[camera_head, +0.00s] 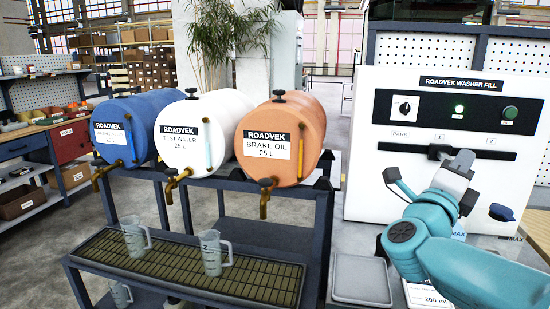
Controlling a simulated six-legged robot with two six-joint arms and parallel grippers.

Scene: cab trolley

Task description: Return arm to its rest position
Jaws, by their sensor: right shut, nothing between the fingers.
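My right arm, teal, comes in from the lower right. Its grey gripper (461,164) is shut and empty, in front of the white washer fill panel (365,150). The fingertips appear close to the panel's dark horizontal slot (410,148), marked PARK, 1 and 2; I cannot tell whether they touch it. The arm hides part of the panel's lower front. My left arm and gripper are not in view.
Blue (150,105), white (217,110) and orange (320,120) drums with brass taps lie on a dark trolley. Two clear jugs (134,240) (212,257) stand on its drip grate (175,265). A grey square plate (361,278) sits left of my arm. A green lamp (459,110) is lit.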

